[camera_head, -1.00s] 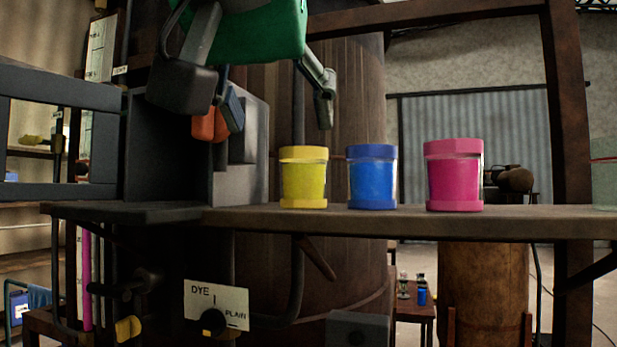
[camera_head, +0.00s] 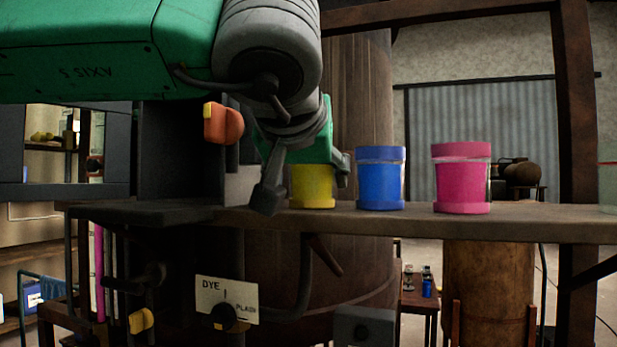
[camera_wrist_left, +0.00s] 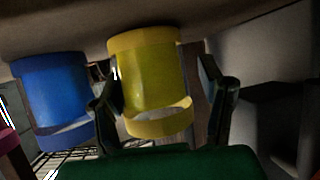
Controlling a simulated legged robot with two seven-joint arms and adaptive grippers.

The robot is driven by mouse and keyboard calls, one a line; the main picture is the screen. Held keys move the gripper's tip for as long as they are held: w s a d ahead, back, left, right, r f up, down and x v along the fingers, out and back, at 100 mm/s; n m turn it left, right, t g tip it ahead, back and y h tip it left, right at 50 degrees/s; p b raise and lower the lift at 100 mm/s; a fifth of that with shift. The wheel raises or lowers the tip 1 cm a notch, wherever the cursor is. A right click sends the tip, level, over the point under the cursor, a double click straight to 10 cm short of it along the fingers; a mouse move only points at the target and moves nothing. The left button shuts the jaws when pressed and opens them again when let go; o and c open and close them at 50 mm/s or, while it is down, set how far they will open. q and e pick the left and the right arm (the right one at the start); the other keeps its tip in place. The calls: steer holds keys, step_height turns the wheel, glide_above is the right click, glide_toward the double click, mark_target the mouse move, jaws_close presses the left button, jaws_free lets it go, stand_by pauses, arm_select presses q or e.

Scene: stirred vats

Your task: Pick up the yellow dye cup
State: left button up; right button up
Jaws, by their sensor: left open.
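The yellow dye cup (camera_head: 312,188) stands upright on the wooden shelf (camera_head: 460,224), its upper part hidden behind my left gripper (camera_head: 306,188) in the head view. The gripper is open, with one finger to the cup's left and the other at its right side. In the left wrist view the yellow cup (camera_wrist_left: 150,75) appears upside down between the two open fingers (camera_wrist_left: 163,105). I see a gap on the right finger's side; the left finger overlaps the cup's edge, and I cannot tell whether it touches. My right gripper is not in view.
A blue cup (camera_head: 380,180) stands close to the right of the yellow one, with a pink cup (camera_head: 461,180) farther right. A pale green cup (camera_head: 608,185) is at the right edge. A dark box-like housing (camera_head: 180,150) stands left of the gripper. A wooden vat (camera_head: 362,110) rises behind.

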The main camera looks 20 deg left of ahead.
arm_select(q)
steer(key=shift+d, duration=0.2)
steer(key=shift+s+d+r, duration=0.1)
steer(key=shift+s+d, duration=0.05)
steer(key=shift+d, duration=0.05)
steer(key=c, duration=0.4)
steer(key=shift+d, duration=0.15)
steer(key=c, duration=0.6)
steer(key=shift+d, duration=0.15)
steer(key=shift+c, duration=0.5)
